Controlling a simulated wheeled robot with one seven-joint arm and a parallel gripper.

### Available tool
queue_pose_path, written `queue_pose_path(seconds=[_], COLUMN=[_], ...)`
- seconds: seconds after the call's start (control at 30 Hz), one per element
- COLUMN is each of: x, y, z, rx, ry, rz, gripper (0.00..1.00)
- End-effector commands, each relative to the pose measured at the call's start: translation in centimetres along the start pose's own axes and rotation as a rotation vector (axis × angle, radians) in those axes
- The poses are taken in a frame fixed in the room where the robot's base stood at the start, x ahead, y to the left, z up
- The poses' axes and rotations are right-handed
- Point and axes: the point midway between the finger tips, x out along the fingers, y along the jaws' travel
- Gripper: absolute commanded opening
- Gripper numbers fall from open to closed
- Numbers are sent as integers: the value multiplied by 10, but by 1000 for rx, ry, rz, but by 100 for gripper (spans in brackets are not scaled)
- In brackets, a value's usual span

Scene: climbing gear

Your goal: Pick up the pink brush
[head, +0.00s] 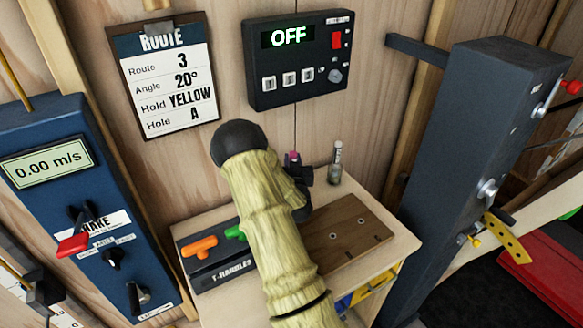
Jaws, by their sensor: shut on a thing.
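The pink brush (292,157) shows only as a small pink tip above the dark jaws of my gripper (302,175). The rest of it is hidden by the jaws and my arm. My gripper is shut on the brush over the back part of the small wooden bench. I cannot tell from this view whether the brush touches the bench top or is clear of it.
A small bottle (335,163) stands right of my gripper, near the wall. A brown wooden board (350,232) lies on the bench (210,213). A T-handle tray (225,273) holds orange (199,246) and green (235,233) handles. A dark post (465,150) rises at right.

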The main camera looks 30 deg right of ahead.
Motion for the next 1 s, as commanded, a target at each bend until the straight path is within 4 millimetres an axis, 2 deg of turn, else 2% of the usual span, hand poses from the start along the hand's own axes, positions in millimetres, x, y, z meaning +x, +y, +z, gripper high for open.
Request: queue_pose_path(seconds=[0.2,0.43,0.6,1.0], x=[0,0,-1,0], y=[2,-2,-3,-2], z=[-38,-69,-78,-78], rx=[2,1,0,-1], ry=[5,2,0,-1], rz=[2,-3,-5,-3], gripper=[0,0,0,0])
